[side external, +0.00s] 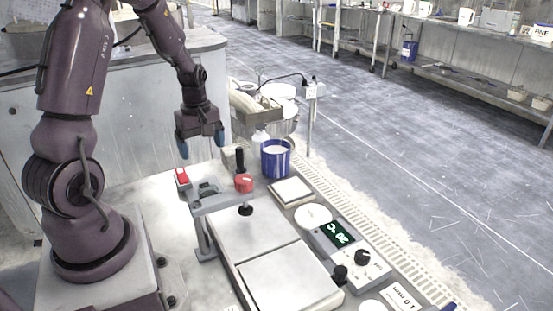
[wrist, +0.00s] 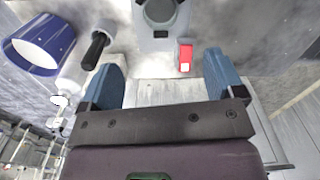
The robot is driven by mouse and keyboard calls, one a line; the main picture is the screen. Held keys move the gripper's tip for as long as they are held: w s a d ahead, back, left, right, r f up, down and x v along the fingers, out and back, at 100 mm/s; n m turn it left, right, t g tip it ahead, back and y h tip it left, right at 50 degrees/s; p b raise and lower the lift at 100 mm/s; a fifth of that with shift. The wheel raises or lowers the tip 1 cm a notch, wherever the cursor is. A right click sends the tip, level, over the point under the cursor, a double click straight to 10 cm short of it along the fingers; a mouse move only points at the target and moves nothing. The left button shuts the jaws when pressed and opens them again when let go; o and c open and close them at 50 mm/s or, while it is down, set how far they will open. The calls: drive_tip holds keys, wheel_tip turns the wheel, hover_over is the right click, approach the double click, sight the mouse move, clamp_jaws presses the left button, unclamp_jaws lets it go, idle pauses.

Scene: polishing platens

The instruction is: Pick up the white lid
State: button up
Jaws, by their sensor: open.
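A flat white round disc (side external: 312,216), which looks like the white lid, lies on the bench beside the display box. Another white round piece (side external: 373,307) is cut off at the bottom edge; I cannot tell for certain which is the lid. My gripper (side external: 201,143) is open and empty, raised above the back of the bench, well apart from both. In the wrist view, its two blue fingers (wrist: 162,78) are spread with nothing between them, and neither white disc shows.
A blue container (side external: 276,160), also in the wrist view (wrist: 40,45), stands near a black handle (side external: 240,160). A red-and-white switch (side external: 182,176) is below the gripper. A display box (side external: 340,235) is beside the disc.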

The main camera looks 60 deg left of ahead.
drive_tip(key=c, duration=0.6)
drive_tip(key=m+y, duration=0.1)
drive_tip(key=m, duration=0.3)
approach(314, 208)
drive_tip(key=f, duration=0.9)
drive_tip(key=shift+a+f, duration=0.1)
drive_tip(key=shift+a, duration=0.25)
